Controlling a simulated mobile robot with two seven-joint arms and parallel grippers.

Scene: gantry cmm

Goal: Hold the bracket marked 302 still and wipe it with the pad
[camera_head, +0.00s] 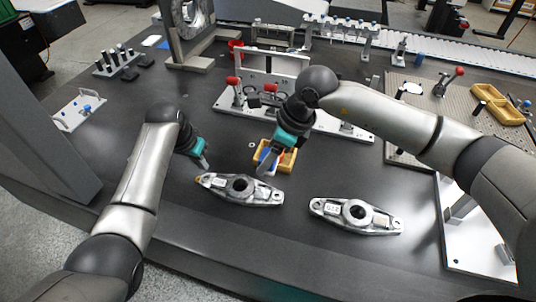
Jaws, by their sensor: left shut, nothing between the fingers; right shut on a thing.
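Two silver cast brackets with a round central hole lie flat on the dark table. The left bracket (238,189) is below both grippers, and the right bracket (357,215) lies apart from it. Both carry small marks too small to read surely, so I cannot tell which is 302. My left gripper (206,167) is shut and empty, just above the left end of the left bracket.
A white fixture plate (340,130) with red-knobbed clamps stands behind the tray. A perforated plate (425,110) with yellow trays is at right. A small white plate (78,110) lies at left. The table between the right bracket and front edge is clear.

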